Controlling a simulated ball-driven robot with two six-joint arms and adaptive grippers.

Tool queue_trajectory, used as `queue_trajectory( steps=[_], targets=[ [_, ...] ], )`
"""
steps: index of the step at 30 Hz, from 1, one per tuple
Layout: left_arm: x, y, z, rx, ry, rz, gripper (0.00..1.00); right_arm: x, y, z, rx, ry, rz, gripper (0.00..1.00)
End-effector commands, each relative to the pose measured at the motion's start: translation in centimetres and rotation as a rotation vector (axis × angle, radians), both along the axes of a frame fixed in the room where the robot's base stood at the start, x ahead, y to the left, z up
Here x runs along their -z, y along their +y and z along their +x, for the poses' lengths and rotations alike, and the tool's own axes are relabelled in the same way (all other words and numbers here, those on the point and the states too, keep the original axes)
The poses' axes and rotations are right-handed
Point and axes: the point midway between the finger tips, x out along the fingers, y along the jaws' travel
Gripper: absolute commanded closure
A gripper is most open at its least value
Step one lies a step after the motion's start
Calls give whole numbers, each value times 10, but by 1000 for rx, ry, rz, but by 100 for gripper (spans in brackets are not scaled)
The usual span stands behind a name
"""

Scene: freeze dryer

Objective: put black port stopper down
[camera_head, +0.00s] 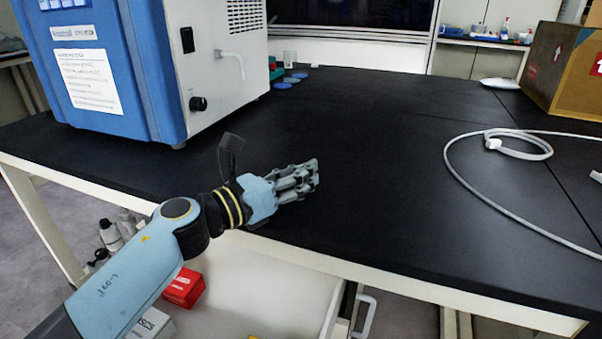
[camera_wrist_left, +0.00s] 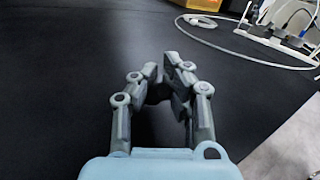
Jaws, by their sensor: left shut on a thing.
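My left gripper (camera_head: 308,177) is over the black bench top (camera_head: 400,130), near its front edge. Its fingers are shut on the black port stopper (camera_wrist_left: 157,92), a small dark piece between the fingertips in the left wrist view. The fingers hide most of the stopper, and it blends with the black surface. In the head view I cannot make it out. I cannot tell whether it touches the bench. My right gripper is not in view.
The blue and white freeze dryer (camera_head: 215,75) stands at the back left, with a black knob (camera_head: 198,103) on its side. A white cable (camera_head: 470,190) loops across the right. A cardboard box (camera_head: 565,75) stands at the back right. The bench's middle is clear.

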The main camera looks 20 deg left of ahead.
Motion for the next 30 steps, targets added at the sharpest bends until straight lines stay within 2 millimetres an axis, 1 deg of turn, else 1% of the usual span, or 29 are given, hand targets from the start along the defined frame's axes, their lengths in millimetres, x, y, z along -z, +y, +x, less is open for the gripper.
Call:
queue_trajectory(
  steps=[2,3,8,9,16,20,23,30],
  targets=[
    [4,0,0,0,0,0,100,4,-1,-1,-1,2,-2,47],
    [4,0,0,0,0,0,90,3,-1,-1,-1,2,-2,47],
    [3,0,0,0,0,0,69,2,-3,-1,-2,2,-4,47],
    [3,0,0,0,0,0,67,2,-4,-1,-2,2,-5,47],
    [2,0,0,0,0,0,67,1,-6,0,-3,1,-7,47],
    [-8,0,0,0,-1,-1,67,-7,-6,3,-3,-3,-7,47],
    [-2,10,-16,0,3,4,67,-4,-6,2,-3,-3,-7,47],
    [0,39,-65,2,4,5,67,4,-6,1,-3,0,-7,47]
  ],
)
